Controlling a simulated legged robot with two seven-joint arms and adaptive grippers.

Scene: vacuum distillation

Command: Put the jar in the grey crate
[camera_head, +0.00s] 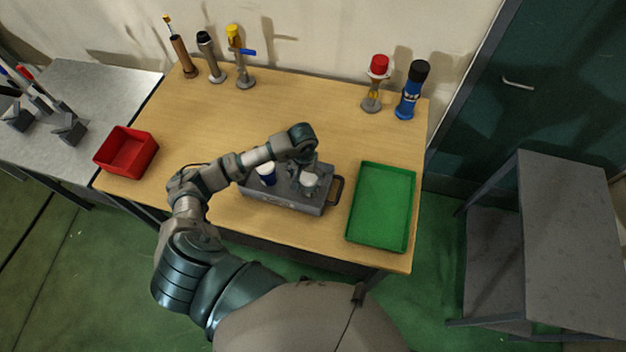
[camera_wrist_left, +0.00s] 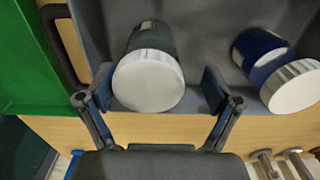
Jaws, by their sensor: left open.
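The jar (camera_wrist_left: 150,45) is dark grey-green with a white lid. In the head view its white lid (camera_head: 309,180) shows over the right part of the grey crate (camera_head: 283,204). In the wrist view the jar appears inside the crate, but I cannot tell whether its base touches the floor. My left gripper (camera_wrist_left: 158,87) is open, with one finger on each side of the lid and gaps visible. In the head view the left gripper (camera_head: 308,170) is above the crate's right half. My right gripper is not in view.
A blue jar with a white lid (camera_head: 267,175) is in the crate's left part. A green tray (camera_head: 383,243) lies to the right, beyond the crate's handle (camera_head: 338,190). A red bin (camera_head: 126,152) is at the left. Several bottle-like items stand along the back edge.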

